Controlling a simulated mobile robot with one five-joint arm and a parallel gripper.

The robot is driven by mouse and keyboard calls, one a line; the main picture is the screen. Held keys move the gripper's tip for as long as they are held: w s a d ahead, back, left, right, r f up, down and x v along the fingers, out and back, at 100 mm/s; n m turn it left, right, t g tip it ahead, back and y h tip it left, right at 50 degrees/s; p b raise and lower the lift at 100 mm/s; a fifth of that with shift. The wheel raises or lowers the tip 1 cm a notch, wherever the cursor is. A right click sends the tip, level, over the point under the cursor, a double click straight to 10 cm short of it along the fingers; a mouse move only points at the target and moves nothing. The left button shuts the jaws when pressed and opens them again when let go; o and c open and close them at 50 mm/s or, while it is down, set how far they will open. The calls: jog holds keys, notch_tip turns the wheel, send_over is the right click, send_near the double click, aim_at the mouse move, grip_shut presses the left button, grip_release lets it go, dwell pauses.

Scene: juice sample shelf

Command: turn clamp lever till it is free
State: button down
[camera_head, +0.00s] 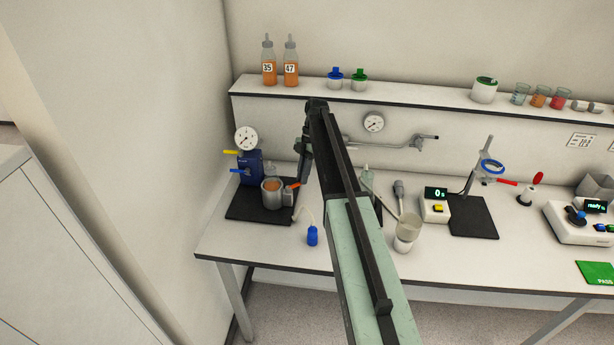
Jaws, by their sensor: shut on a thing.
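A metal cup (272,199) of orange juice sits in a holder on a black base plate at the left end of the bench. An orange clamp lever (292,186) sticks out at the cup's right side. My gripper (299,182) reaches down from the end of my arm to this lever and is shut on it. The fingertips are small and dark here, so the exact grip is hard to see. A blue block (250,165) with a gauge, a yellow lever and a blue lever stands behind the cup.
A beaker (407,232) and a timer (434,209) stand right of my arm. A shelf (430,97) with bottles and cups runs above. A wall closes the left side.

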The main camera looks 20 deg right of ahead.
jog(key=shift+a, duration=0.15)
jog(key=c, duration=1.5)
grip_release()
jog(key=shift+a+f, duration=0.1)
jog(key=shift+a, duration=0.1)
jog(key=shift+o, duration=0.2)
jog(key=p+v, duration=0.7)
jog(key=v, duration=0.1)
